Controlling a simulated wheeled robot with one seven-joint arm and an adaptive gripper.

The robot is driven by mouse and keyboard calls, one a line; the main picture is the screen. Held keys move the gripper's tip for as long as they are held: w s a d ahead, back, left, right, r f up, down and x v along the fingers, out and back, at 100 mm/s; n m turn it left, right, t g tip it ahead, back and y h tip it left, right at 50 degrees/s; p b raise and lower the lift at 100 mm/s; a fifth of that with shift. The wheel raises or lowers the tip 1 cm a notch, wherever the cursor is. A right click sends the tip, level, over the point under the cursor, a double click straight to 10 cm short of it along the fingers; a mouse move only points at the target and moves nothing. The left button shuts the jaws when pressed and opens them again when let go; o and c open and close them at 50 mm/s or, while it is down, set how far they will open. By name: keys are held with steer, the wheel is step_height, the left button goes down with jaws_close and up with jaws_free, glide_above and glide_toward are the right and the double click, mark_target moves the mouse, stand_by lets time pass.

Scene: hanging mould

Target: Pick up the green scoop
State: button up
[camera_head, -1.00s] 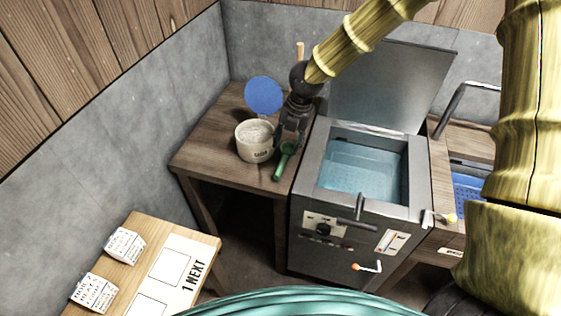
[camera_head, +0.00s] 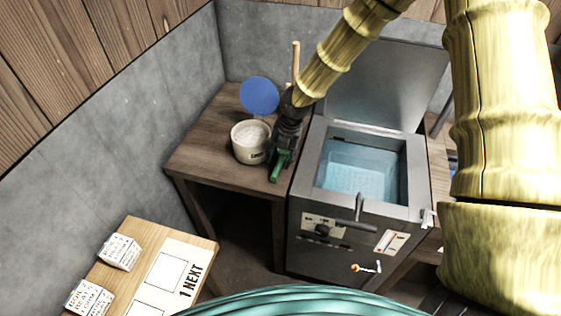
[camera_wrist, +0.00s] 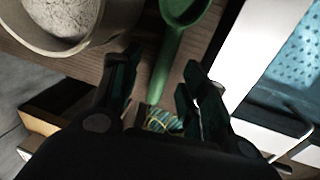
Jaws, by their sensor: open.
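The green scoop (camera_head: 277,173) lies on the wooden side table, right of a white tub and close to the metal tank. In the wrist view the scoop (camera_wrist: 167,62) has its bowl at the top and its handle running down between my fingers. My gripper (camera_head: 281,160) is over the scoop, pointing down, with its fingers apart. In the wrist view my gripper (camera_wrist: 158,85) has one finger on each side of the handle, and no contact with it can be made out. In the head view my gripper hides the scoop's bowl.
The white tub (camera_head: 249,150) of pale powder stands close left of my gripper. The tank (camera_head: 318,190) with water and a raised lid (camera_head: 385,85) is close on the right. A blue disc (camera_head: 259,95) stands behind. A lower table (camera_head: 205,247) holds two labelled blocks.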

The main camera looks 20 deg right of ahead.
mark_target(279, 164)
steer(key=shift+w+a+f+p, duration=0.1)
steer(key=shift+f+p, duration=0.65)
steer(key=shift+f, duration=1.5)
jaws_close()
